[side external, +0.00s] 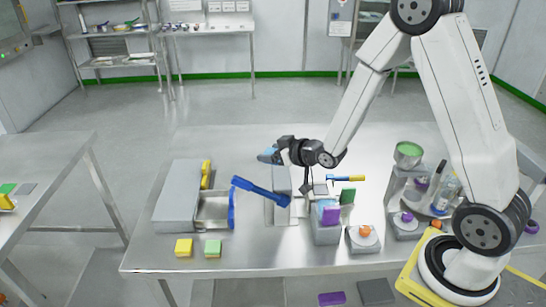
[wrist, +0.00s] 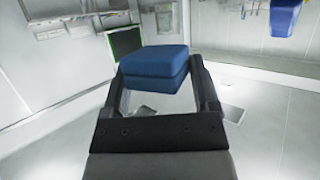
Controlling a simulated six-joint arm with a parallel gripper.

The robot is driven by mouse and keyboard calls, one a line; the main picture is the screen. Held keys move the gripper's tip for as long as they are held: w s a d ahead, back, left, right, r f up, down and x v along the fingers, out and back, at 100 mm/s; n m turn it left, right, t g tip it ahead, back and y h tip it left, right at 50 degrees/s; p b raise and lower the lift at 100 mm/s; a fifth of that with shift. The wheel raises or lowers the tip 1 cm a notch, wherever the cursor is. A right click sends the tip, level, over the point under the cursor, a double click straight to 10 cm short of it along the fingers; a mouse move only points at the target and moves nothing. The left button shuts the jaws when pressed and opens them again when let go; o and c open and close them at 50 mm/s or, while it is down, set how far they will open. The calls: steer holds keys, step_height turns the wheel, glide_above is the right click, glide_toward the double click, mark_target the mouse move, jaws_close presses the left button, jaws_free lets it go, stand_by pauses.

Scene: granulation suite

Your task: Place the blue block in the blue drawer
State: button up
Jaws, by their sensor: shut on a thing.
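My gripper (wrist: 158,85) is shut on the blue block (wrist: 152,62), which sits between its two fingers in the wrist view. In the side view my gripper (side external: 278,152) is held above the table, pointing left, with the block (side external: 266,156) at its tip. A grey drawer cabinet (side external: 172,198) stands left of and below it. The blue drawer (side external: 231,210) is pulled out to the right; its grey tray (side external: 212,206) looks empty. A yellow-fronted drawer (side external: 206,174) sits behind it.
A long blue bar (side external: 262,191) lies between the drawer and a grey stand (side external: 281,208). Yellow (side external: 184,247) and green-topped (side external: 213,247) blocks lie at the table's front. A purple block (side external: 331,215), orange knob (side external: 364,231) and green bowl (side external: 408,150) are to the right.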

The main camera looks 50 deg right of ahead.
steer(key=shift+m+h, duration=0.5)
steer(key=shift+h, duration=0.1)
steer(key=shift+a+r, duration=0.2)
steer(key=shift+a, duration=1.8)
steer(key=v, duration=0.4)
steer(key=shift+s+r, duration=0.25)
steer(key=shift+d, duration=0.15)
